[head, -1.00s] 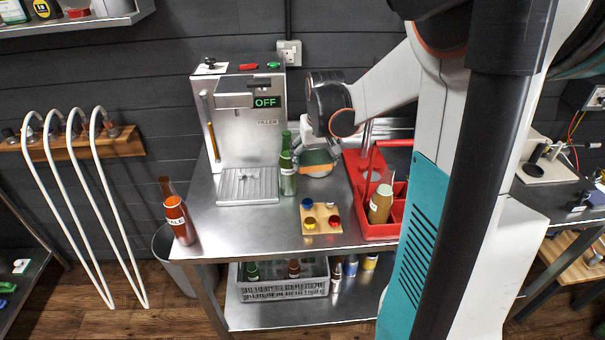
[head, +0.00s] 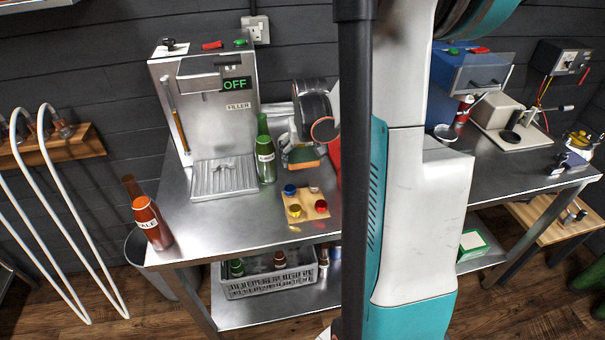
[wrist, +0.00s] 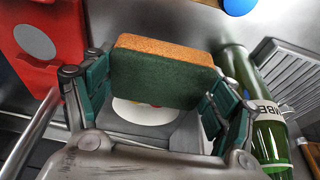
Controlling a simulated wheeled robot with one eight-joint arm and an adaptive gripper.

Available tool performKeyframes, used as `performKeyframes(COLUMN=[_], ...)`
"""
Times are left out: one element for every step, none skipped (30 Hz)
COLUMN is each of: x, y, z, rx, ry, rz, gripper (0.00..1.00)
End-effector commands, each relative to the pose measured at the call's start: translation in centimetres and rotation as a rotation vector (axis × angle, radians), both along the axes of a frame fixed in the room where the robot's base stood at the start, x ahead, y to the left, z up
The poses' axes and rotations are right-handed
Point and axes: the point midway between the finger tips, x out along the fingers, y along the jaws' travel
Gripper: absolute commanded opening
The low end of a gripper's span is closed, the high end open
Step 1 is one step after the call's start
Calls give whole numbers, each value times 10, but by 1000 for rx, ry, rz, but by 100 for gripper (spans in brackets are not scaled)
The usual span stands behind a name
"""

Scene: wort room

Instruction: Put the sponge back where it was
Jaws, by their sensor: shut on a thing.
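The sponge (wrist: 163,70), orange on one face and dark green on the other, is between the fingers of my gripper (wrist: 157,95) in the wrist view. The gripper is shut on it. In the head view my gripper (head: 300,158) is over the steel bench, just right of the green bottle, and the sponge (head: 304,165) shows below it as an orange strip. The sponge's height above the bench is hard to tell. A white round patch shows below the sponge in the wrist view; what it is I cannot tell.
The green bottle (head: 265,155) stands close beside the gripper, by the filler machine (head: 205,100). A wooden block with coloured caps (head: 306,205) lies in front. A brown ale bottle (head: 150,220) stands at the left corner. A red stand (wrist: 38,42) is near the gripper. My body hides the bench's right part.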

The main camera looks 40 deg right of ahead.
Motion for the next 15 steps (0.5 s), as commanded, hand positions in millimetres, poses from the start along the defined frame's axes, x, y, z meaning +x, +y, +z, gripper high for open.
performKeyframes(x=[0, 0, 0, 0, 0, 0, 0, 0, 0, 0, 0, 0, 0, 1, 0], y=[0, 0, 0, 0, 0, 0, 0, 0, 0, 0, 0, 0, 0, 0, 0], z=[-8, -10, -12, -13, -14, -16, -18, -21, -26, -30, -35, -41, -46, -50, -54], rx=[0, 0, 0, 0, 0, 0, 0, 0, 0, 0, 0, 0, 0, 0, 0], ry=[0, 0, 0, 0, 0, 0, 0, 0, 0, 0, 0, 0, 0, 0, 0], rz=[0, 0, 0, 0, 0, 0, 0, 0, 0, 0, 0, 0, 0, 0, 0], gripper=[40, 40, 40, 40, 40, 40, 40, 40, 40, 40, 40, 40, 40, 40, 40])
